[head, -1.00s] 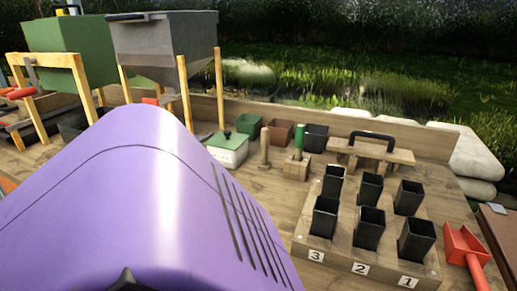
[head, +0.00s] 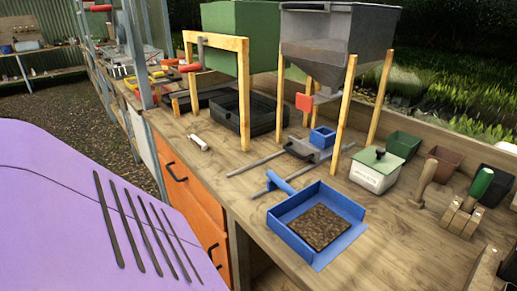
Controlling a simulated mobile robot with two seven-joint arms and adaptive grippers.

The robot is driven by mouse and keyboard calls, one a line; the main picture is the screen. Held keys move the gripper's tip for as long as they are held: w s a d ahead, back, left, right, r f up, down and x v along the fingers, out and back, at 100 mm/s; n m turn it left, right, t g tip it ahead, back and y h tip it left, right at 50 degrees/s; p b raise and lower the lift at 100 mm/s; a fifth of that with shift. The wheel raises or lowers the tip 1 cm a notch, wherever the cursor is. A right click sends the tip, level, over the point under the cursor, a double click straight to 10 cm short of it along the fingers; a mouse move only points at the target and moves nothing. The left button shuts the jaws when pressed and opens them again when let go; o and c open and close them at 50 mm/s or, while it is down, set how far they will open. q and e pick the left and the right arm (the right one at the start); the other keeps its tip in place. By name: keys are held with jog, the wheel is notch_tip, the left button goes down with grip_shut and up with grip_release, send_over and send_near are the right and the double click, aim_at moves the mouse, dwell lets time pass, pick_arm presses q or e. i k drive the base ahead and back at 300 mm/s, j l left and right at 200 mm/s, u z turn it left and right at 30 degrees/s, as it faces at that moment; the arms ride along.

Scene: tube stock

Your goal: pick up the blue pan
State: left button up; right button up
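The blue pan (head: 290,239) sits on the wooden bench near its front edge in the head view. It is a shallow square scoop with a patch of brown soil (head: 319,227) inside. Its blue handle (head: 280,183) points to the back left, toward the metal rails. Neither of my grippers shows in the view.
A grey hopper (head: 335,45) and a green hopper (head: 240,35) stand on wooden legs behind the pan. A small blue box (head: 323,138) sits under the grey one. A white tub with a green lid (head: 376,172) stands right of the pan.

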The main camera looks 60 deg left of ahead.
aim_at(318, 221)
jog(key=u, duration=1.25)
